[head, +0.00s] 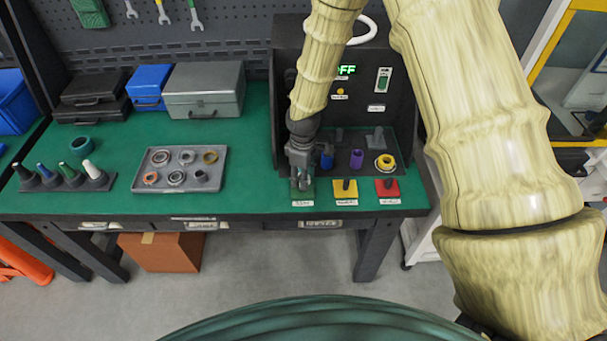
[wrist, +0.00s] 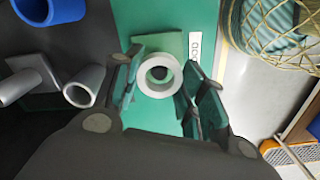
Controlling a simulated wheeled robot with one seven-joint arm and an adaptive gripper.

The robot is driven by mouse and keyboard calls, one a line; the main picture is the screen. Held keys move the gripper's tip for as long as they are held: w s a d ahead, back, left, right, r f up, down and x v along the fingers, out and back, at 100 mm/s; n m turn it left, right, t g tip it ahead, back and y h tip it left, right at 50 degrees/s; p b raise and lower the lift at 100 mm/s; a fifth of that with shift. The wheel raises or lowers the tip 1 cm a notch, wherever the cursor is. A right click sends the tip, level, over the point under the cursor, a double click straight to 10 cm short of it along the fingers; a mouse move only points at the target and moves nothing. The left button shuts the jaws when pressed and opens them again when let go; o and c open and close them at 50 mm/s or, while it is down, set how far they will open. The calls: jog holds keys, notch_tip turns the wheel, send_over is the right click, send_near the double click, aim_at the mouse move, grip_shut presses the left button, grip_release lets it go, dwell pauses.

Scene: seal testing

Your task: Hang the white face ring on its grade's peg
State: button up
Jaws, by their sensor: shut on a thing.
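My gripper (head: 302,182) points down over the green pad (head: 305,197) at the front of the bench, left of the yellow and red pads. In the wrist view my gripper (wrist: 165,85) is shut on the white face ring (wrist: 148,71), which lies between its fingers over the green pad (wrist: 182,45). A dark round spot, apparently the peg's top, shows inside the ring's hole, a little off its middle. Whether the ring is around the peg or above it I cannot tell. In the head view my gripper hides the ring and the peg.
The yellow pad (head: 344,192) and red pad (head: 387,189) carry short pegs close by. Behind them stand a blue part (head: 327,159), a purple part (head: 356,159) and a yellow ring (head: 385,162). A grey tray (head: 152,184) of several rings lies left. The bench edge is close in front.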

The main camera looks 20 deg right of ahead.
jog(key=shift+f, duration=0.55)
jog(key=o, duration=1.2)
jog(key=shift+r+p, duration=1.5)
jog(key=shift+r, duration=1)
